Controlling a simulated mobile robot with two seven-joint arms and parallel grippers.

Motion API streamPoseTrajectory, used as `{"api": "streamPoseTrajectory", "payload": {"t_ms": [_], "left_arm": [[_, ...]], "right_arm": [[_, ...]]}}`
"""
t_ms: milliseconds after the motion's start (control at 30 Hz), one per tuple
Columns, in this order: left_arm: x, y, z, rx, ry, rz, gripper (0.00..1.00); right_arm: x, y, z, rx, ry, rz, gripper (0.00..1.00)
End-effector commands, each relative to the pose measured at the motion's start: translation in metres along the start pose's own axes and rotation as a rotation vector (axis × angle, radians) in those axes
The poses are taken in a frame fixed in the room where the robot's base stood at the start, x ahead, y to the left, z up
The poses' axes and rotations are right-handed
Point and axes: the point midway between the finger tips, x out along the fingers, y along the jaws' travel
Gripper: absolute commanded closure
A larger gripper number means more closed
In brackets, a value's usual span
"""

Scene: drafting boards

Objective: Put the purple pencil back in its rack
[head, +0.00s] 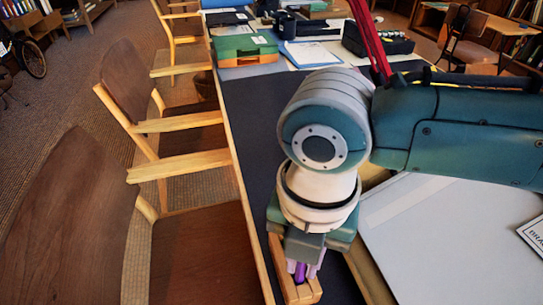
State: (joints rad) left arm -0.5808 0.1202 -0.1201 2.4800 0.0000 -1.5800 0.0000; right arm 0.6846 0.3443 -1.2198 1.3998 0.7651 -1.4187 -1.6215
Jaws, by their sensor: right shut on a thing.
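My right gripper (304,268) points down at the bottom centre and is shut on the purple pencil (300,272). Only a short purple piece of the pencil shows between the fingers; the rest is hidden by the gripper or out of sight. The light wooden rack (306,293) lies directly under the fingers, partly covered by my gripper and cut off by the bottom edge of the picture. I cannot tell whether the pencil's lower end is inside a rack slot or above it. My left gripper is not in view.
The dark desk top (255,115) is bare left of my arm. A pale drafting board (450,235) fills the right. Wooden chairs (185,130) line the left edge.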

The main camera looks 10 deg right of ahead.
Motion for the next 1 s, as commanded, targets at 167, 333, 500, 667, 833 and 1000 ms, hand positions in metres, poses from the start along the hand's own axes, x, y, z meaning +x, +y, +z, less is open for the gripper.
{"api": "streamPoseTrajectory", "payload": {"t_ms": [167, 333, 500, 667, 833, 1000], "left_arm": [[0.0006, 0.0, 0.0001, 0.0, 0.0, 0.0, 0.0], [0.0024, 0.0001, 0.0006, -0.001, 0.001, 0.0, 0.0], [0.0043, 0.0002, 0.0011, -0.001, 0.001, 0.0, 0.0], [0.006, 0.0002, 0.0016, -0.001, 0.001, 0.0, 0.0], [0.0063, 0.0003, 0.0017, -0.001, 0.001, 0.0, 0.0], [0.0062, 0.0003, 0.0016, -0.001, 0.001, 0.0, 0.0]], "right_arm": [[0.0006, 0.0001, 0.0, 0.0, 0.0, 0.0, 1.0], [0.0031, 0.0001, 0.0, 0.0, 0.0, 0.0, 1.0], [0.0058, 0.0001, 0.0, 0.0, 0.0, 0.0, 1.0], [0.0082, 0.0001, 0.0, 0.0, 0.0, 0.0, 1.0], [0.0088, 0.0001, 0.0, 0.0, 0.0, 0.0, 0.75], [0.0087, 0.0001, 0.0, 0.0, 0.0, 0.0, 0.56]]}}
